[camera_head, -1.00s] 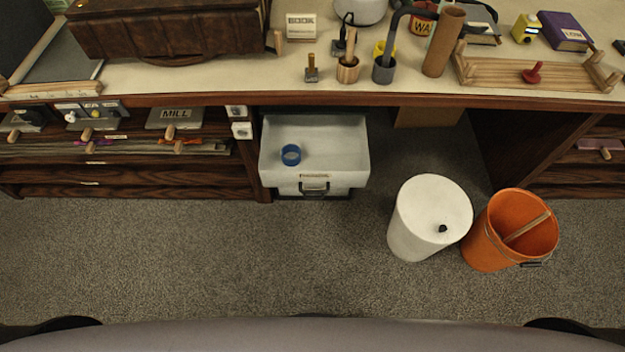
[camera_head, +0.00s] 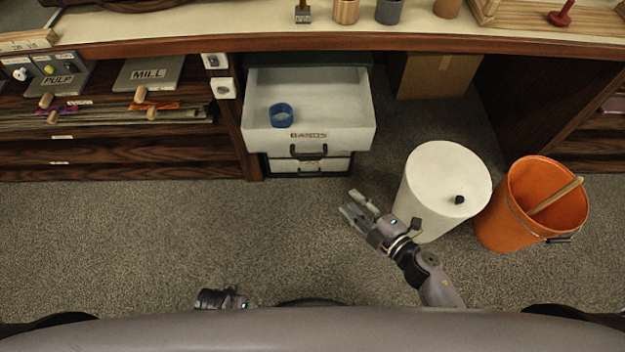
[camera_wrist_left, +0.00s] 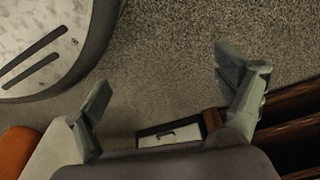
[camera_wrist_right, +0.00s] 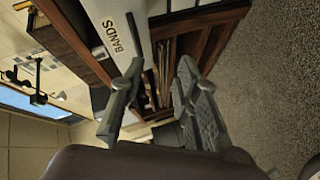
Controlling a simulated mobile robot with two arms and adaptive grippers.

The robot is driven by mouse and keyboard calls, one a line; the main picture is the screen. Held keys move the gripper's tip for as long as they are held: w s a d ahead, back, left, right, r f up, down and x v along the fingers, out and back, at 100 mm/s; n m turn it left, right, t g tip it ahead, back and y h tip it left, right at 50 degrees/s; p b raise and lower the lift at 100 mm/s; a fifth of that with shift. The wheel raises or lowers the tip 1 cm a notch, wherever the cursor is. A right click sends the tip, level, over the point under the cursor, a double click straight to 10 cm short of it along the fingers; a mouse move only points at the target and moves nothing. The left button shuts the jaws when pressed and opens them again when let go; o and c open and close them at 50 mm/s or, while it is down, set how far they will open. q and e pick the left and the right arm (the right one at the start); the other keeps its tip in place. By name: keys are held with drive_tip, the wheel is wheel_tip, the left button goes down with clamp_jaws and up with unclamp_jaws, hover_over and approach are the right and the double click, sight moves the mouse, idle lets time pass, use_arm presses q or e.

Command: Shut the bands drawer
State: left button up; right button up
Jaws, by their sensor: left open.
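The bands drawer (camera_head: 348,139) is a white drawer pulled out from under the counter, with a BANDS label and a dark handle (camera_head: 308,153) on its front. A blue ring-shaped roll (camera_head: 281,115) lies inside it. My right gripper (camera_head: 356,207) is open and empty, in front of the drawer and to its right, apart from it. In the right wrist view the drawer's labelled front (camera_wrist_right: 127,17) shows beyond the open fingers (camera_wrist_right: 158,75). My left gripper (camera_wrist_left: 165,78) is open and empty in the left wrist view; in the head view only part of that arm shows at the bottom.
A white drum (camera_head: 437,174) and an orange bucket (camera_head: 519,235) stand right of the drawer, the drum close to my right gripper. Another white drawer (camera_head: 283,165) sits below, shut. A cardboard box (camera_head: 438,76) is under the counter. Carpet before the drawers is clear.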

drive_tip(key=a+r+n+y+b, duration=0.1)
drive_tip(key=a+r+n, duration=0.1)
drive_tip(key=a+r+n+g+y+b, duration=0.1)
drive_tip(key=n+y, duration=0.1)
drive_tip(key=n, duration=0.1)
drive_tip(key=shift+s+a+r, duration=0.2)
drive_tip(key=shift+a+r, duration=0.15)
drive_tip(key=c, duration=0.4)
drive_tip(key=shift+w+a+r, duration=0.1)
drive_tip(key=shift+a+r, duration=0.05)
drive_tip(key=shift+a, duration=0.05)
drive_tip(key=shift+c, duration=0.6)
drive_tip(key=b+x, duration=0.1)
drive_tip(key=x, duration=0.8)
drive_tip(key=shift+w+a, duration=0.3)
clamp_jaws()
use_arm(q)
drive_tip(key=w+r+b, duration=0.1)
drive_tip(key=w+r, duration=0.3)
drive_tip(key=r, duration=0.4)
drive_tip(key=shift+w+d+t, duration=0.3)
use_arm(e)
drive_tip(key=shift+w+d+f, duration=0.1)
drive_tip(key=shift+w+f, duration=0.15)
drive_tip(key=shift+w, duration=0.65)
drive_tip(key=shift+w+d+f, duration=0.1)
drive_tip(key=shift+w+f, duration=0.1)
drive_tip(key=shift+w, duration=0.75)
use_arm(q)
drive_tip(key=shift+r, duration=0.1)
